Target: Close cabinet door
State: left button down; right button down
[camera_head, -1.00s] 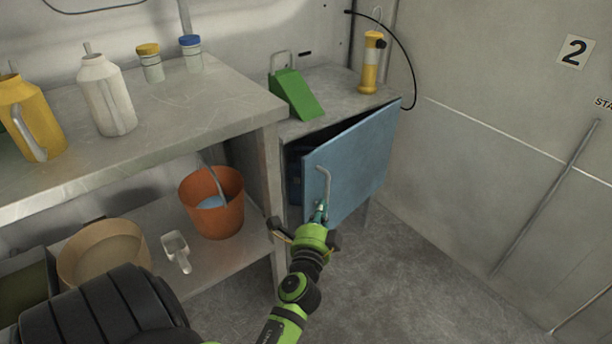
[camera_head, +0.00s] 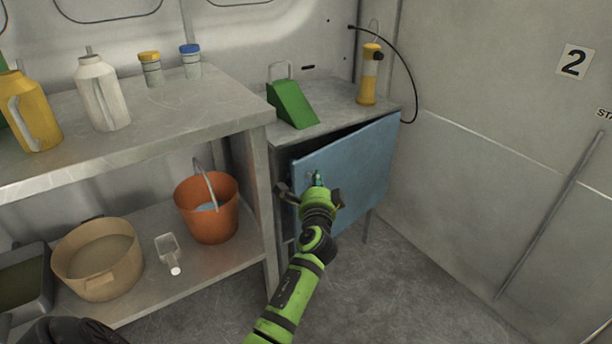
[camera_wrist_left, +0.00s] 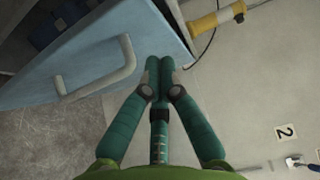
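The blue cabinet door (camera_head: 358,172) stands ajar on the grey metal cabinet (camera_head: 335,118), with a dark gap along its top and left edge. In the left wrist view the door (camera_wrist_left: 75,50) shows its grey bar handle (camera_wrist_left: 105,75). My left gripper (camera_head: 317,180) is in front of the door's left part and hides the handle in the head view. In the left wrist view its green fingertips (camera_wrist_left: 159,76) are together with nothing between them, right of the handle and over the door's edge. Contact with the door cannot be told. My right gripper is not in view.
A green wedge (camera_head: 291,104) and a yellow lamp (camera_head: 368,78) stand on the cabinet. A metal shelf (camera_head: 205,120) on the left holds jugs and jars, with an orange bucket (camera_head: 212,222) below. The floor (camera_head: 400,290) right of my arm is clear.

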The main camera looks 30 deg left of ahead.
aim_at(293, 170)
pick_arm(q)
jog(key=shift+w+a, duration=0.2)
jog(key=shift+a, duration=0.8)
jog(key=shift+w+a, duration=0.2)
jog(key=shift+a, duration=0.75)
jog(key=a, duration=0.2)
jog(key=w+a, duration=0.1)
jog(key=a, duration=0.2)
jog(key=shift+d, duration=0.1)
